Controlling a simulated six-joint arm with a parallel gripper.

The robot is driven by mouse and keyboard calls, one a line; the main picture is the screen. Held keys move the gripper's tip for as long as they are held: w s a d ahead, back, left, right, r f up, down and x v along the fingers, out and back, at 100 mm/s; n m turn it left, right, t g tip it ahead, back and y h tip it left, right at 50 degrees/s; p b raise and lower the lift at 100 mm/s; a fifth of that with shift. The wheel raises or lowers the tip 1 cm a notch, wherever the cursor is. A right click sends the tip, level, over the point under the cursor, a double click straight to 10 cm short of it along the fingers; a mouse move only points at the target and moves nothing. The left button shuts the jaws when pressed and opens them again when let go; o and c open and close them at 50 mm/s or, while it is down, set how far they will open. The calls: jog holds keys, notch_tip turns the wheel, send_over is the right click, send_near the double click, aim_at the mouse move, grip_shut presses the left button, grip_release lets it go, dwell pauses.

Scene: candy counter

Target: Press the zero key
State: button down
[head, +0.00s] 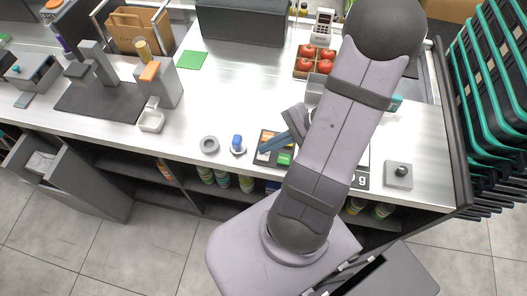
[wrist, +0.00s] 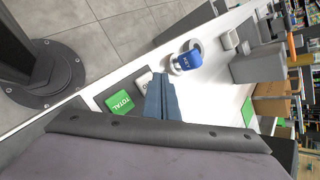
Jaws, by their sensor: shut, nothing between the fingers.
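A dark keypad (head: 264,137) with coloured keys lies near the front edge of the counter. In the wrist view a green TOTAL key (wrist: 121,104) shows, and next to it a white key (wrist: 142,80) with a dark mark, partly hidden by my fingers; I cannot fully read it. My gripper (wrist: 162,78) is shut and empty, its blue fingers beside the white key in the picture. I cannot tell whether the fingertips touch a key.
A small blue-topped object (head: 237,142) and a grey ring (head: 209,145) stand just left of the keypad. A crate of tomatoes (head: 303,73) is behind. A grey box with a dark knob (head: 399,174) is at right.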

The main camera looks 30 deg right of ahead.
aim_at(268, 154)
jog(key=shift+r, duration=0.15)
jog(key=shift+r+p, duration=2.2)
jog(key=shift+r, duration=0.2)
